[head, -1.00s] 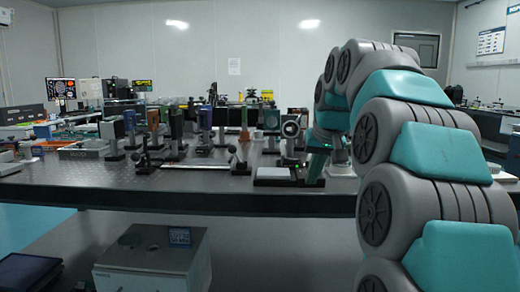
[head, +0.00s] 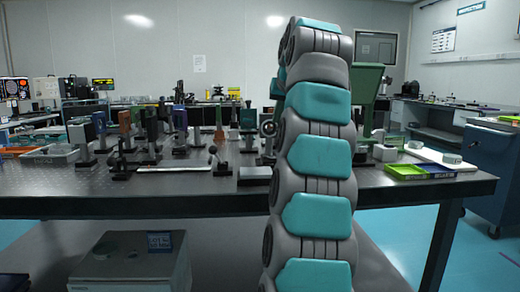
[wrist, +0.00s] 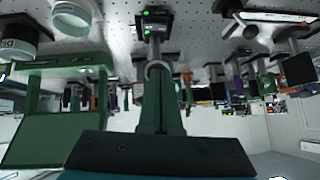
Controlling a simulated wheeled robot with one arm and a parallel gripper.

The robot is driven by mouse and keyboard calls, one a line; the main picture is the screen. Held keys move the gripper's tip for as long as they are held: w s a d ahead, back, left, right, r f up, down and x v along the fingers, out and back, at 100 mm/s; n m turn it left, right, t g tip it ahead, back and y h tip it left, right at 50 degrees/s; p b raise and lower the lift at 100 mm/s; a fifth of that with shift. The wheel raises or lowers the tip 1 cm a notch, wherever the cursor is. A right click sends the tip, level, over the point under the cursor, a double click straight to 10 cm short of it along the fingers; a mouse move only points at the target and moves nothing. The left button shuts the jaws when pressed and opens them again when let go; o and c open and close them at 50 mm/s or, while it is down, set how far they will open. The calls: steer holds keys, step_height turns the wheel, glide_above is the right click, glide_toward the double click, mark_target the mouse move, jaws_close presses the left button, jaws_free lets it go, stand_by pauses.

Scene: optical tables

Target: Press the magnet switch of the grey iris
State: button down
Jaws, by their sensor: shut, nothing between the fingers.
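The wrist view is upside down. A small ring on a post, apparently the grey iris (wrist: 155,66), shows in it beyond my shut gripper (wrist: 160,72), which partly covers it. The post runs to a dark base (wrist: 152,22) on the table with small green lights. I cannot tell which part is the magnet switch. The gripper overlaps the ring in the picture; I see no clear contact with the base. In the head view the round iris (head: 269,128) shows just left of my arm, its lower part partly covered. My gripper is hidden there behind the arm.
Several posts and mounts stand on the optical table (head: 100,185) to the left. A large green frame (wrist: 50,120) stands close by in the wrist view. A grey box (head: 125,265) stands below the table.

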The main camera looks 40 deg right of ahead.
glide_above(271, 158)
steer(key=f, duration=0.7)
steer(key=shift+s+a+f+b, duration=0.15)
steer(key=shift+s+a+b, duration=0.05)
steer(key=shift+s+b, duration=0.1)
steer(key=shift+w+a+f, duration=0.1)
steer(key=shift+a+f, duration=0.05)
steer(key=shift+f, duration=0.8)
steer(key=shift+w+a+f, duration=0.1)
steer(key=shift+f, duration=0.85)
